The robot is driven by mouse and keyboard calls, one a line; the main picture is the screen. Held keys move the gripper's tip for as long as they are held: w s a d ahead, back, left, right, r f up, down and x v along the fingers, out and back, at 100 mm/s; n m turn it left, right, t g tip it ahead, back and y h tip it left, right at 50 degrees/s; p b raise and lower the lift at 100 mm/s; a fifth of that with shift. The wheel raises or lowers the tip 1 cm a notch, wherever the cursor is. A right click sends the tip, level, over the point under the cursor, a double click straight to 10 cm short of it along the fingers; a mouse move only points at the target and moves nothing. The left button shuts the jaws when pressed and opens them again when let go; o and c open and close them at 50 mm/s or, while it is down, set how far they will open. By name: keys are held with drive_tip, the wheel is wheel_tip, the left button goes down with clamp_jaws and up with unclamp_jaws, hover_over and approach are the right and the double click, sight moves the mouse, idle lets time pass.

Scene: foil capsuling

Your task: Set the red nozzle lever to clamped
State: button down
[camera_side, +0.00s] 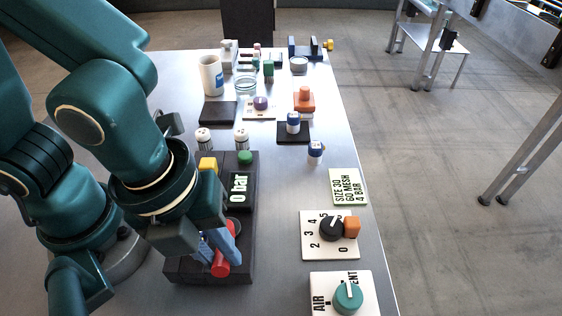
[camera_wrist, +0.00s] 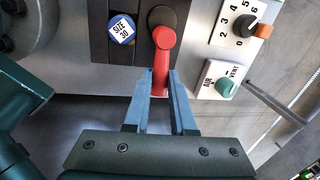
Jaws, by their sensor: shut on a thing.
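The red nozzle lever (camera_wrist: 163,55) turns on a dark round pivot on a black block, and its arm points down toward my gripper in the wrist view. It also shows in the side view (camera_side: 220,265), partly hidden by my fingers. My gripper (camera_wrist: 161,85) has its two blue fingers around the lever's free end, shut on it. In the side view my gripper (camera_side: 224,250) reaches down over the black block. I cannot read any clamped marking.
A numbered dial plate (camera_side: 318,243) and an AIR/VENT knob (camera_side: 348,297) stand to the right. Jars and small parts fill the far table.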

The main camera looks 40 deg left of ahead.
drive_tip(key=n, duration=0.1)
drive_tip(key=w+n, duration=0.1)
drive_tip(key=n, duration=0.1)
drive_tip(key=d+n, duration=0.1)
drive_tip(key=shift+w+d+n+y, duration=0.1)
drive_tip(key=shift+w+n+y, duration=0.2)
drive_tip(key=shift+y, duration=0.1)
drive_tip(key=n, duration=0.1)
drive_tip(key=w+n, duration=0.1)
drive_tip(key=n, duration=0.2)
drive_tip(key=shift+w+d+n+y, duration=0.15)
drive_tip(key=shift+w+n+y, duration=0.15)
drive_tip(key=shift+w+y, duration=0.1)
drive_tip(key=shift+w+a+n+y, duration=0.25)
drive_tip(key=shift+w+n, duration=0.25)
drive_tip(key=shift+n, duration=0.85)
drive_tip(key=shift+w+a+n+y, duration=0.15)
drive_tip(key=shift+w+n, duration=0.35)
drive_tip(key=shift+n, duration=0.9)
drive_tip(key=shift+w+a+n+y, duration=0.15)
drive_tip(key=shift+w+n+y, duration=0.25)
drive_tip(key=shift+n, duration=0.95)
drive_tip(key=shift+w, duration=0.15)
drive_tip(key=c, duration=0.8)
unclamp_jaws()
drive_tip(key=shift+o, duration=0.2)
drive_tip(key=shift+r, duration=0.1)
